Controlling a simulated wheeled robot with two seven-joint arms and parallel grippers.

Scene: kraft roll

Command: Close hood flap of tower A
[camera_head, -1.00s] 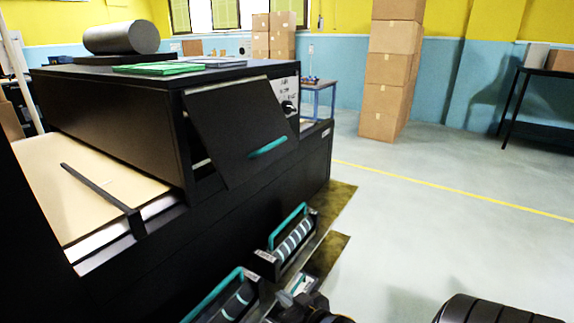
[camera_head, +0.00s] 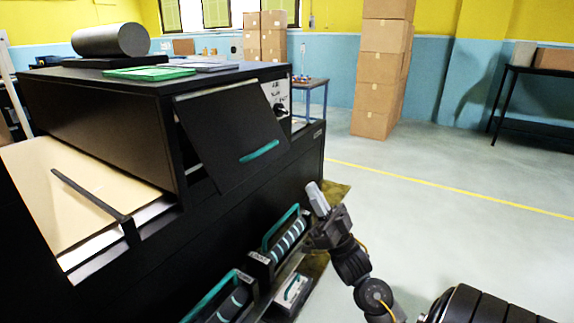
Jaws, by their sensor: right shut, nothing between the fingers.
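The hood flap (camera_head: 232,133) is a black panel with a teal handle (camera_head: 259,152) near its lower edge. It hangs tilted out from the front of the black tower (camera_head: 95,123), with a gap showing at its side. My right gripper (camera_head: 316,198) is shut and empty. It is raised to the lower right of the flap, apart from the handle, in front of the machine's lower body. My left gripper is not in view.
Rollers with teal handles (camera_head: 280,240) stick out low at the machine's front. A stack of paper (camera_head: 80,185) lies at left. A grey roll (camera_head: 110,39) and green sheets (camera_head: 150,72) sit on top. Cartons (camera_head: 382,75) stand behind; the floor at right is clear.

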